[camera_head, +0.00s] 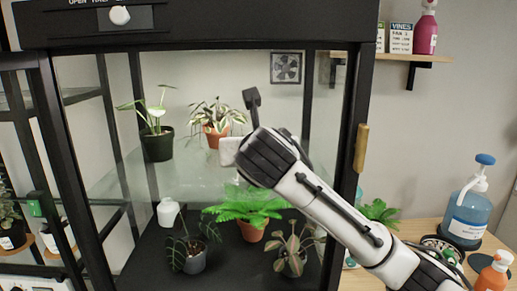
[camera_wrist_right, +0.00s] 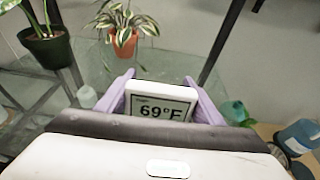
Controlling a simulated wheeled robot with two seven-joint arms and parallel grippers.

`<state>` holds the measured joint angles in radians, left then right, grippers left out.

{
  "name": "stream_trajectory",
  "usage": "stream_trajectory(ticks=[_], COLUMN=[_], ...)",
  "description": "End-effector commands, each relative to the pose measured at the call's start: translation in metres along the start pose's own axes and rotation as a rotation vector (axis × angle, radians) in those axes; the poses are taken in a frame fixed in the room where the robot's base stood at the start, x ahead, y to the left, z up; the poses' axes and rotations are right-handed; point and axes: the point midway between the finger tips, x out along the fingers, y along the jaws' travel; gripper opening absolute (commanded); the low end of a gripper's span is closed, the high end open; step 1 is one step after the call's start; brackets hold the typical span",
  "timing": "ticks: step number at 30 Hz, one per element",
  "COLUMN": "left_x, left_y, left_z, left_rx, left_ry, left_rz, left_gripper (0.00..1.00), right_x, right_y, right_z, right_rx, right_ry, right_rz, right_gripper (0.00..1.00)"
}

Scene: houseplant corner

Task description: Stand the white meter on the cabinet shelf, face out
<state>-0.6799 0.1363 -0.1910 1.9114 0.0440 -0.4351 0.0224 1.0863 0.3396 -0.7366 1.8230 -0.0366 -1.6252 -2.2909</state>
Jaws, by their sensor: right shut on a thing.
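The white meter (camera_wrist_right: 160,101) is between the purple fingers of my right gripper (camera_wrist_right: 158,88) in the right wrist view. Its screen reads 69°F and faces the wrist camera. In the head view the meter (camera_head: 229,152) shows as a small white block at the end of my right arm, partly hidden by the wrist. It appears above the glass shelf (camera_head: 180,184) of the black cabinet (camera_head: 200,27); the gap to the glass is unclear. My left gripper is not in view.
A dark green potted plant (camera_head: 157,146) and a terracotta potted plant (camera_head: 215,133) stand on the glass shelf, at left and behind the meter. Several plants and a white bottle (camera_head: 168,212) stand below. The cabinet's right post with a wooden handle (camera_head: 361,148) is near my arm.

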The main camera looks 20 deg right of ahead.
Motion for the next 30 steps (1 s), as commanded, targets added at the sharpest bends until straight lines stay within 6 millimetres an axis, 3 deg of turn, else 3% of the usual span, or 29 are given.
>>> stream_trajectory(ticks=[13, 14, 16, 26, 30], left_x=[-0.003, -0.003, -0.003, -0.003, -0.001], left_y=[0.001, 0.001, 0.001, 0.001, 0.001], left_z=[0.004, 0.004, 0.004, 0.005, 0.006], left_rx=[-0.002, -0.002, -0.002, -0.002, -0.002], left_ry=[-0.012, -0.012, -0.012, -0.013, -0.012], left_rz=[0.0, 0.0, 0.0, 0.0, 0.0], left_gripper=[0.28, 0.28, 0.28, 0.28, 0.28], right_x=[0.004, 0.004, 0.004, 0.003, -0.009], right_y=[-0.008, -0.008, -0.008, -0.008, -0.007], right_z=[-0.007, -0.007, -0.007, -0.006, -0.005], right_rx=[0.001, 0.001, 0.001, 0.001, 0.001], right_ry=[-0.001, -0.001, 0.0, -0.001, -0.003], right_rz=[0.0, 0.0, 0.0, 0.0, 0.002], right_gripper=[0.38, 0.66, 0.78, 0.8, 0.8])
